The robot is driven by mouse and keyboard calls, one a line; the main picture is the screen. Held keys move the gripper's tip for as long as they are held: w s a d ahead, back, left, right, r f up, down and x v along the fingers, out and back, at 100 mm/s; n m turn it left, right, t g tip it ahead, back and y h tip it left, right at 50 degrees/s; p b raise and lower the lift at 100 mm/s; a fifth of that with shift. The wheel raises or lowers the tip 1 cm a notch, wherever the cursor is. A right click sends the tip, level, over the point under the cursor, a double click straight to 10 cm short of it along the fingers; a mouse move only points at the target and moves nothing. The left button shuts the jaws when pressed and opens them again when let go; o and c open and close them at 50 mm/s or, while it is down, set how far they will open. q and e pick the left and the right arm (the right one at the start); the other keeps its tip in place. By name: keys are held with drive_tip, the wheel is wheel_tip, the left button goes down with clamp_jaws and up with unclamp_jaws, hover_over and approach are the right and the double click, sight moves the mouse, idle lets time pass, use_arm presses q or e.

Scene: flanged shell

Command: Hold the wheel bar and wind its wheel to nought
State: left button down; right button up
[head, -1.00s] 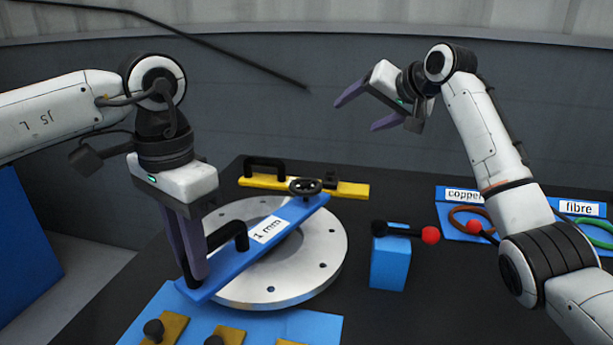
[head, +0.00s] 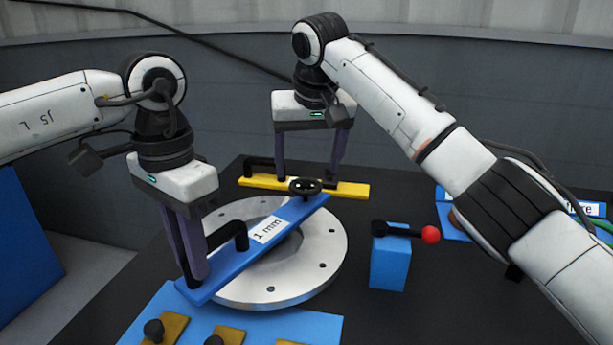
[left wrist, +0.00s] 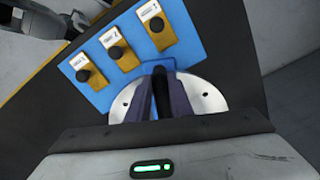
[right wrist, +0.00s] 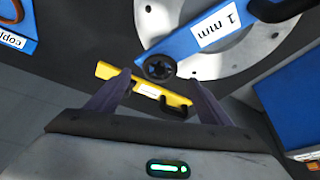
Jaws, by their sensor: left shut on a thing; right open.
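The blue wheel bar (head: 225,270), labelled "1 mm", lies slantwise across the round metal flange (head: 325,250). Its black handle is at the near left end and its dark handwheel (head: 305,187) at the far right end. My left gripper (head: 195,275) is shut on the bar's black handle (left wrist: 162,92). My right gripper (head: 308,178) points down, open, with its fingers apart above and behind the handwheel, which also shows in the right wrist view (right wrist: 158,68). I see no contact there. The wheel's markings are too small to read.
A yellow bar (head: 345,188) with a black handle lies behind the flange, below my right gripper. A blue block (head: 390,265) with a red-knobbed lever stands at right. A blue plate (head: 165,310) with tan knobbed pieces lies in front.

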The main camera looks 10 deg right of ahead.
sight(306, 184)
drive_tip(key=shift+x, duration=2.3)
drive_tip(key=shift+c, duration=0.2)
drive_tip(key=shift+r, duration=0.1)
drive_tip(key=c, duration=1)
